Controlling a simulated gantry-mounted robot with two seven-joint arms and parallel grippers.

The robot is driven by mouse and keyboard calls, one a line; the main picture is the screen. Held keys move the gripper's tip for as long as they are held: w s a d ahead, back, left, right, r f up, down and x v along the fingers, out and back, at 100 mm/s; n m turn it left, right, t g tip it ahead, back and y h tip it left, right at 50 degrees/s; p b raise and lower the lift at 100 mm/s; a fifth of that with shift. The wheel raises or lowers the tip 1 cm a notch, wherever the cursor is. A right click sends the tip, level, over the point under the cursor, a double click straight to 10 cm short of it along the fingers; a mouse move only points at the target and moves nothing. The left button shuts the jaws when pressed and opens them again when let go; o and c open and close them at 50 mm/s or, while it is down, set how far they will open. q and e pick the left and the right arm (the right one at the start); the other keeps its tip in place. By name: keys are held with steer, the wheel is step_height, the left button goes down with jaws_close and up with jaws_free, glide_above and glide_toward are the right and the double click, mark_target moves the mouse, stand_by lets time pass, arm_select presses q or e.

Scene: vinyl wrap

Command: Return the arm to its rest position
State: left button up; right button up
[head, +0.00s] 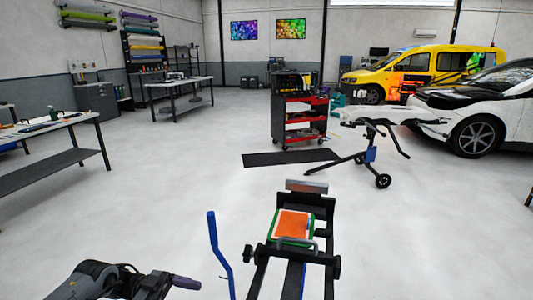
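My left arm comes in at the lower left of the head view, and its dark gripper (152,286) is at the bottom edge. A small purple-grey piece (186,282) juts out to the right of it. I cannot tell whether the fingers are closed on this piece, as they are too small and partly cut off. My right arm and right gripper are not in view.
Just right of my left arm stand a bent blue post (217,250) and a black frame (319,212) bearing an orange pad (292,224) with a green edge. Beyond are a red tool cart (299,122), a wheeled stand (369,155) and a white car (485,105). Open floor lies left.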

arm_select(q)
steer(key=s+d+f+n+t+y, duration=0.2)
steer(key=s+d+f+t, duration=0.3)
steer(key=d+f, duration=0.5)
steer(key=s+d+f+n+t+y, duration=0.2)
steer(key=s+d+f+t, duration=0.25)
steer(key=d+f, duration=0.55)
steer(key=s+a+f+n+t+y, duration=0.1)
steer(key=s+a+n+y, duration=0.3)
steer(key=a, duration=0.4)
steer(key=s+a+f+n+t+y, duration=0.1)
steer(key=s+a+n+y, duration=0.25)
steer(key=a+y, duration=0.4)
steer(key=s+a+r+n+g+y, duration=0.2)
steer(key=s+a+y, duration=0.1)
steer(key=s+a, duration=0.45)
steer(key=s+a+r+n+g+y, duration=0.1)
steer(key=s+a+r+g+y, duration=0.15)
steer(key=s+a, duration=0.55)
steer(key=d+f+n+h, duration=0.2)
steer(key=d+n+h, duration=0.2)
steer(key=d, duration=0.6)
step_height(320, 180, up, 55)
steer(key=p, duration=5.4)
steer(key=shift+s+g+p, duration=0.3)
steer(key=shift+s+p, duration=0.05)
steer(key=shift+s, duration=0.1)
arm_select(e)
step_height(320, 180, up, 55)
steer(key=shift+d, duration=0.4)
